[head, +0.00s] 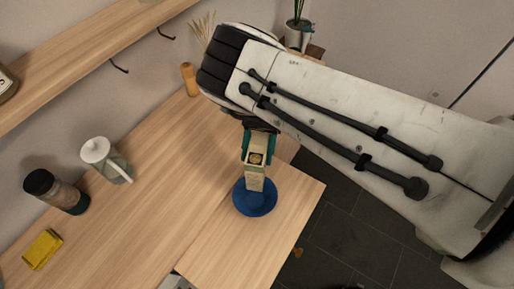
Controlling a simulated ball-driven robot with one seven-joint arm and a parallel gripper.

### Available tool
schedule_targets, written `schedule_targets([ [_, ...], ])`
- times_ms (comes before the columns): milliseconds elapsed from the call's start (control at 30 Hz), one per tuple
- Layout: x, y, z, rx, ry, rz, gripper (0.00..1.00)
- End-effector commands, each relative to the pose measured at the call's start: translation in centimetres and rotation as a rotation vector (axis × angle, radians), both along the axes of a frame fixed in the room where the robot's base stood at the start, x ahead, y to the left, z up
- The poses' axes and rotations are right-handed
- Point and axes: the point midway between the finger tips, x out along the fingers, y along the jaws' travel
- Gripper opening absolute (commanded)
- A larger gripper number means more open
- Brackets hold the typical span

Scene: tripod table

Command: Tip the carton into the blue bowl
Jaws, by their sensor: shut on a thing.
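The carton (255,178) is a small beige box held above the blue bowl (241,205). Its near face carries a darker patch with a round tan mark. My gripper (257,146) has teal sides and is shut on the carton, with the arm reaching in from the right. The carton's lower end overlaps the bowl in the picture, and I cannot tell how far above the bowl it is. The bowl stands on the wooden table near its right edge. The carton hides part of the bowl's back rim and inside.
A wooden shelf (80,60) with hooks runs above. The dark tiled floor (350,232) lies beyond the table's right edge.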

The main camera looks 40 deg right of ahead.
Motion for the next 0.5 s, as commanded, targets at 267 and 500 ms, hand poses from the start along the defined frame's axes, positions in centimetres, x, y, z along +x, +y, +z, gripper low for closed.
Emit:
schedule_targets([
  [267,-0.1,0.0,-1.3,0.001,0.001,0.001,0.0],
  [500,0.0,0.0,-2.3,0.0,0.002,0.001,0.0],
])
